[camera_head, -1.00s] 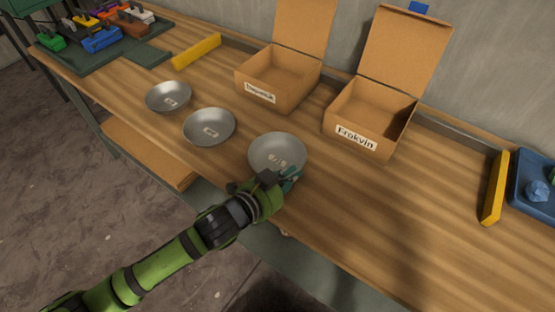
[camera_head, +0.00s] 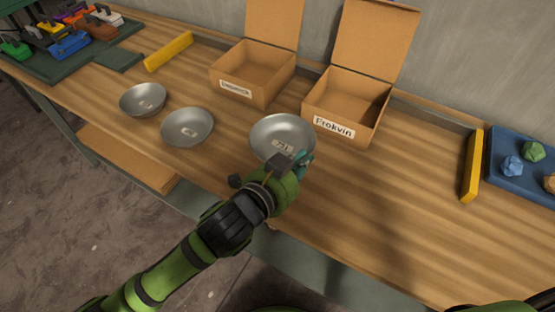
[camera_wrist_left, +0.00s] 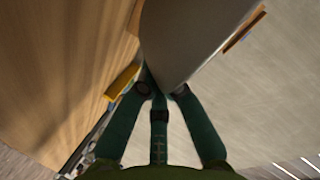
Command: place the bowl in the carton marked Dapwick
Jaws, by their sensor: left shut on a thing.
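A grey metal bowl (camera_head: 270,130) with a small pale label inside is held at its near-right rim by my left gripper (camera_head: 300,161). In the left wrist view the teal fingers (camera_wrist_left: 158,88) are shut on the wall of the bowl (camera_wrist_left: 185,35). The bowl looks raised off the table, but its height is hard to tell. The open carton on the left (camera_head: 256,90) has a blurred label that seems to read Dapwick; its lid stands up and it looks empty. It stands behind the held bowl, to its left. My right gripper is out of view.
An open carton marked Frokvin (camera_head: 347,103) stands right of the other carton. Two more grey bowls (camera_head: 143,99) (camera_head: 187,127) sit at the left. Yellow bars (camera_head: 169,51) (camera_head: 472,165) and a blue tray (camera_head: 510,183) lie farther out. The table's right front is clear.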

